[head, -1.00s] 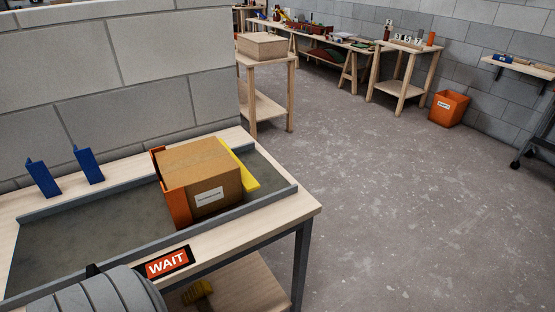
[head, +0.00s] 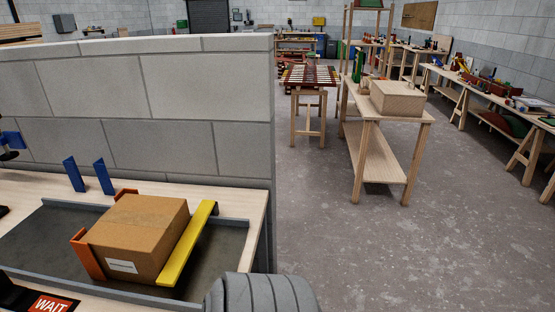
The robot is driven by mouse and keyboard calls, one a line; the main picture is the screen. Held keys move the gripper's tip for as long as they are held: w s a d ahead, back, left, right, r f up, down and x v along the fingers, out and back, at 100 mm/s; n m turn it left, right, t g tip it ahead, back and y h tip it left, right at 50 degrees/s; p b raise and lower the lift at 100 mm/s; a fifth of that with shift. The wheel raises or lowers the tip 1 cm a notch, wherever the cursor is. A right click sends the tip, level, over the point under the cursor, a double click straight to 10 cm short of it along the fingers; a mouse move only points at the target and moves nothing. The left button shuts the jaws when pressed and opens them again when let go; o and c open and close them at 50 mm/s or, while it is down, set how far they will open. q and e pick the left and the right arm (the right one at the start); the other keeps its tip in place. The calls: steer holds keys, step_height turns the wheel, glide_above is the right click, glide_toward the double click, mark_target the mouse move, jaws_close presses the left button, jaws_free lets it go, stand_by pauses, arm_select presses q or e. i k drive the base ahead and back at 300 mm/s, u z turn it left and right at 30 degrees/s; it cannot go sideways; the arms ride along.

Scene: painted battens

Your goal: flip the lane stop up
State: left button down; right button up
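On the grey lane (head: 222,245) set in the workbench, a brown cardboard box (head: 135,237) with a white label stands between two coloured parts. A yellow bar (head: 188,246) lies across the lane at the box's right side, touching it or very close. An orange bracket (head: 87,257) stands at its left side. Neither is labelled, so I cannot tell for sure which is the lane stop. A sign reading WAIT (head: 50,304) is at the bottom left, partly cut off. Neither of my grippers shows; the grey ribbed part at the bottom is mine.
Two blue uprights (head: 74,174) stand on the bench behind the lane. A grey block wall (head: 130,95) rises behind it. A wooden stand (head: 365,160) with a light wooden box (head: 397,98) is beyond. Open floor (head: 400,260) lies to the right.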

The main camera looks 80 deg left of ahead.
mark_target(172, 269)
steer(key=i, duration=1.15)
steer(key=u, duration=3)
